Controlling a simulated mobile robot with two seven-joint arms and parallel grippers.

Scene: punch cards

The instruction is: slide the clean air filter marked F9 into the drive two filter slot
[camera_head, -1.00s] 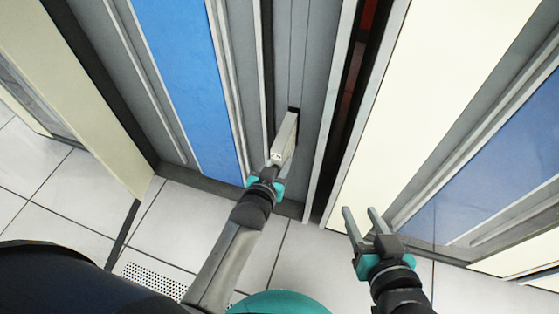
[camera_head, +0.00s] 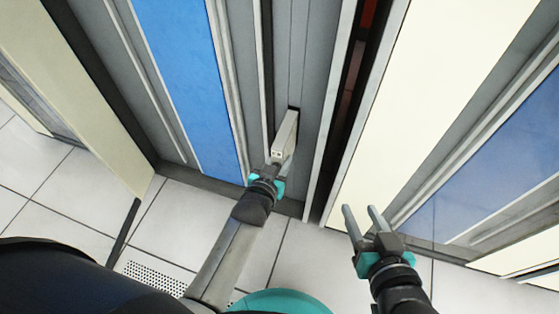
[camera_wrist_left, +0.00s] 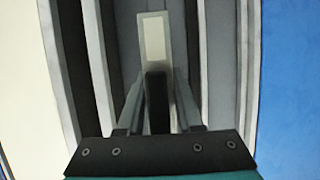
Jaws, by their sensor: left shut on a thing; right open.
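The air filter (camera_head: 285,132) is a pale, flat slab in the head view. Its far end is at a dark slot opening (camera_head: 294,109) in the grey cabinet front. Small dark marks show on its near end, too small to read. My left gripper (camera_head: 275,166) is shut on the near end of the filter. In the left wrist view the filter (camera_wrist_left: 153,40) stands beyond my left fingers (camera_wrist_left: 158,105), with a dark bar between them. How deep the filter sits in the slot is hidden. My right gripper (camera_head: 364,220) is open and empty, lower right.
A blue panel (camera_head: 190,85) is left of the slot. A dark gap with red-brown parts (camera_head: 352,75) runs to its right, beside a cream panel (camera_head: 440,80). A cream door (camera_head: 75,90) stands at far left. White tiled floor (camera_head: 180,225) lies below.

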